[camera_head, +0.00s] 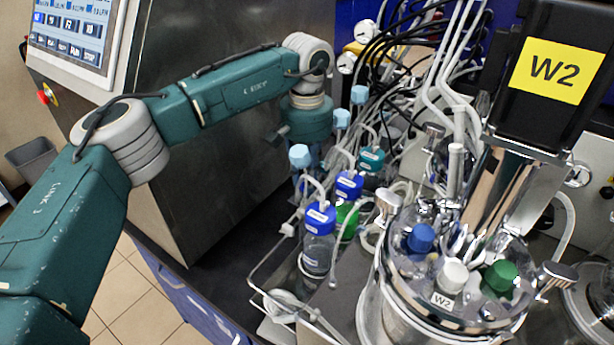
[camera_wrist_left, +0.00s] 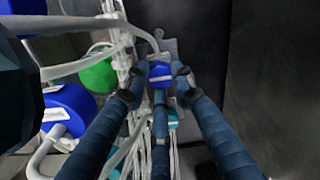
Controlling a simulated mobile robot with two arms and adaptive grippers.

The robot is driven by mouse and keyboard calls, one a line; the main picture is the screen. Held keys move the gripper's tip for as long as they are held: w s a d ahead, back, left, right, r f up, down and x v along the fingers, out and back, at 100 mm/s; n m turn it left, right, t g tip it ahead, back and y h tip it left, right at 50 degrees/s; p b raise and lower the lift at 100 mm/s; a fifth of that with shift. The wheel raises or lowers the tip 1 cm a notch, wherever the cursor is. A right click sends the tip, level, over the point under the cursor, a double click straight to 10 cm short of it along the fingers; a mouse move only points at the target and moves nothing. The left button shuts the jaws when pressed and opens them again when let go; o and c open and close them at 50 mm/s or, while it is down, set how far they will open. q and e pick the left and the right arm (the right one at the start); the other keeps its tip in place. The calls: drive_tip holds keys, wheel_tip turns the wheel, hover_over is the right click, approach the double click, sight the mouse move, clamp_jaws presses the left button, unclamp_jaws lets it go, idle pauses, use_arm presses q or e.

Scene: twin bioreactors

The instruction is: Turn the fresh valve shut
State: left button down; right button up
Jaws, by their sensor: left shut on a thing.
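In the left wrist view the fingers of my left gripper (camera_wrist_left: 158,82) close around a dark blue knob-like part (camera_wrist_left: 160,70) with a pale label. I cannot read the label, so I cannot tell for sure that this is the fresh valve or how far it is turned. In the head view my left arm reaches to the back left of the bottle row, and its wrist points down there. The gripper's fingertips are hidden in that view. My right gripper is not in view.
Bottles with blue (camera_head: 320,218), teal (camera_head: 371,160) and green caps stand close beside my left wrist, with tubes between them. A grey metal cabinet (camera_head: 210,150) stands behind my arm.

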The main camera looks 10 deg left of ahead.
use_arm(q)
drive_tip(key=shift+w+r, duration=0.1)
drive_tip(key=shift+r, duration=0.05)
drive_tip(key=c, duration=1.5)
unclamp_jaws()
drive_tip(key=shift+o, duration=0.2)
wheel_tip(320, 180, up, 12)
